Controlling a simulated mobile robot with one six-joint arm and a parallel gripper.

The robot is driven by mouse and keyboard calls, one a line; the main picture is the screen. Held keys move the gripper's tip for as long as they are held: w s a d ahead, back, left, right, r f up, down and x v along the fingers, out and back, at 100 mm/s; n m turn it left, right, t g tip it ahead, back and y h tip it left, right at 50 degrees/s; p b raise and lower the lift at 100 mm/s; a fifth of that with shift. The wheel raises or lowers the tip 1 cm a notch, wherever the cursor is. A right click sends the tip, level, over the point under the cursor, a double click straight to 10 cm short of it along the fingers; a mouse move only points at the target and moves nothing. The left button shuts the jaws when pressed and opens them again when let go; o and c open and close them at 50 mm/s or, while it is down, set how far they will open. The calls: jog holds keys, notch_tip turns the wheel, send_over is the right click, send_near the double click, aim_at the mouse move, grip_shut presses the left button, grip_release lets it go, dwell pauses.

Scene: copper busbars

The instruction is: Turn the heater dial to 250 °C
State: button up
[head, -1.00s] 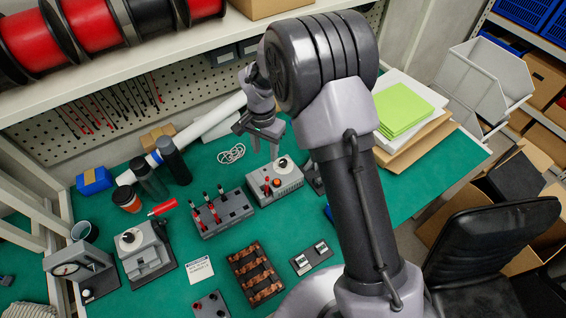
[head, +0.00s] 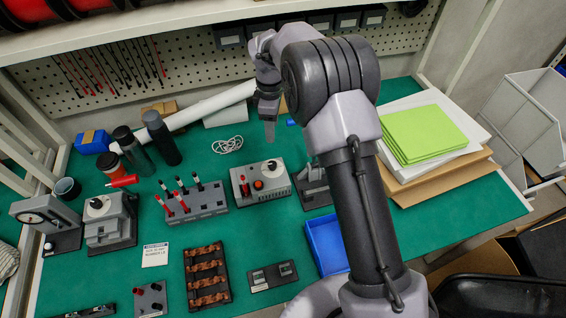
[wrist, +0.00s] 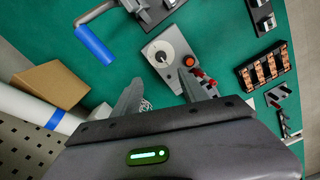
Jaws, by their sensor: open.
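My gripper (head: 270,135) hangs above and behind the box, apart from the dial. In the wrist view my gripper (wrist: 163,95) is open, its two fingers spread and empty.
A rack with red and black handled tools (head: 192,204) stands left of the box. A blue tray (head: 326,244) and copper busbars (head: 207,276) lie in front. A white cable (head: 227,145) lies behind.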

aim_at(272, 164)
jog(key=f+b, duration=0.1)
jog(key=f, duration=0.4)
jog(key=f+b, duration=0.1)
jog(key=f, duration=0.5)
jog(key=f+b, duration=0.2)
jog(key=f, duration=0.4)
jog(key=shift+a+f, duration=0.1)
jog(key=shift+a, duration=0.25)
grip_shut()
